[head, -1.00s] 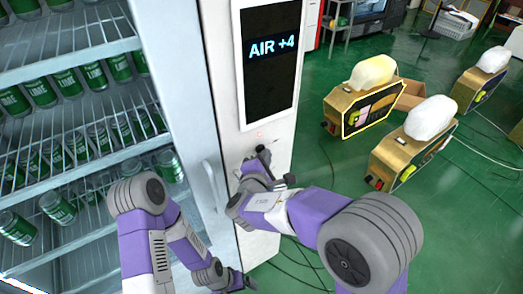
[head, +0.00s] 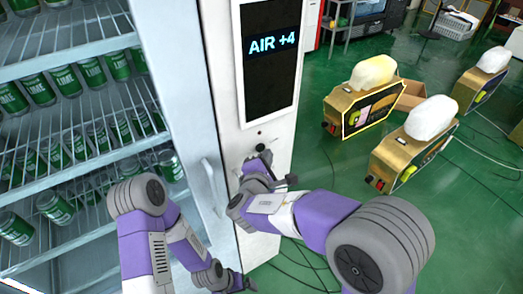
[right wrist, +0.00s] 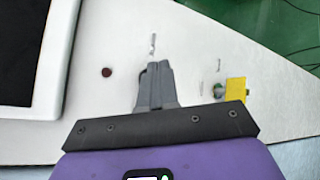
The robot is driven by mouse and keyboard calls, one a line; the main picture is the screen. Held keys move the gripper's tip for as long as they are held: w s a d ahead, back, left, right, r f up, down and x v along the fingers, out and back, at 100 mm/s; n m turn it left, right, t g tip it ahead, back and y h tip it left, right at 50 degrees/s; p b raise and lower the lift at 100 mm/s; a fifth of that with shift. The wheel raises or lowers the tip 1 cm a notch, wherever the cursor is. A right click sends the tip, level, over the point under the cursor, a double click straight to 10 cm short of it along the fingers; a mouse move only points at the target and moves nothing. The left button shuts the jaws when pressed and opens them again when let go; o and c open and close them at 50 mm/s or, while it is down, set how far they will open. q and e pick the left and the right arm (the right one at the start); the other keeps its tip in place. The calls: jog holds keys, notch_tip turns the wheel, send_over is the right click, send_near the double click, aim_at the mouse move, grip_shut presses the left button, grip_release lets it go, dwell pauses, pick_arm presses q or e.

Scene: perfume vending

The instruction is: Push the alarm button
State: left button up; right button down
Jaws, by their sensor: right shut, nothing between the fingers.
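A small round dark red button (right wrist: 106,72) sits on the white panel beside the black screen in the right wrist view. I take it to be the alarm button. My right gripper (right wrist: 155,68) is shut and empty, its tips to the right of the button and apart from it in that view. In the head view my right gripper (head: 261,149) is close to the panel, just below the screen. The gap to the panel is hard to judge. My left gripper (head: 243,283) is low in the head view, mostly dark and small; its jaws are unclear.
The screen (head: 270,85) reads "AIR +4". A fridge with green cans stands to the left, its pale handle (head: 213,185) near my right arm. A yellow piece (right wrist: 236,90) shows on the panel side. Gold machines with white tops (head: 373,75) stand on the green floor at right.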

jog(key=shift+s+d, duration=0.15)
jog(key=shift+s, duration=0.1)
jog(key=s+d+b, duration=0.1)
jog(key=s, duration=0.1)
jog(key=s+d+b, duration=0.1)
jog(key=s+d, duration=0.1)
dwell(0.5)
dwell(0.6)
